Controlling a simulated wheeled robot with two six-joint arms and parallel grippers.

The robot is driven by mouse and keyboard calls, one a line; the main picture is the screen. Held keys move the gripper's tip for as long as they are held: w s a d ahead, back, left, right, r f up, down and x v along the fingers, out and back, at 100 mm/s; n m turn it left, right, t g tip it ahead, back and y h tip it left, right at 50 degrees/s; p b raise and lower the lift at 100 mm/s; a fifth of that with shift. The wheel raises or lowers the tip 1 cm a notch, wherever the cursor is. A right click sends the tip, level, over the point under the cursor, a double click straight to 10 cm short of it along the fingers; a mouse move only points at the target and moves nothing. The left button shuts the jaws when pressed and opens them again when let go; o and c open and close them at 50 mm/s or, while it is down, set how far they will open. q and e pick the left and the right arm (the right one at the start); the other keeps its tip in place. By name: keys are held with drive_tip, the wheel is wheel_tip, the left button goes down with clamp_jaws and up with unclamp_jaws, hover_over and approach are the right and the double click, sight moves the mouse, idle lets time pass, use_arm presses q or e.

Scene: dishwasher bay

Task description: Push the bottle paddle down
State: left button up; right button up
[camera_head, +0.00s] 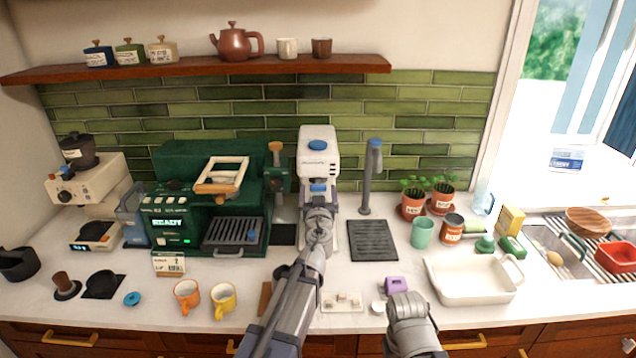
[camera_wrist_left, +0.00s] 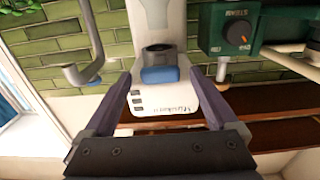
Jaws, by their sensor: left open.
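A white dispenser (camera_head: 315,140) with blue parts stands in front of the tiled wall. A blue paddle (camera_head: 318,188) sits low on its front, and it shows in the left wrist view (camera_wrist_left: 160,75) below a dark round part. I take this as the bottle paddle, though no label on it is readable. My left gripper (camera_head: 319,215) is in front of the dispenser, below the paddle in the head view. Its jaws are open and empty, with the paddle seen between the fingers in the wrist view (camera_wrist_left: 157,82). Contact cannot be told.
A green coffee machine (camera_head: 165,215) stands to the left. A grey tap (camera_head: 368,185) stands right of the dispenser, behind a dark drip grate (camera_head: 372,240).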

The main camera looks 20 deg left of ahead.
sight(318, 182)
use_arm(q)
drive_tip(key=x, duration=0.5)
drive_tip(key=shift+w, duration=0.2)
drive_tip(key=shift+c, duration=0.3)
clamp_jaws()
idle(0.4)
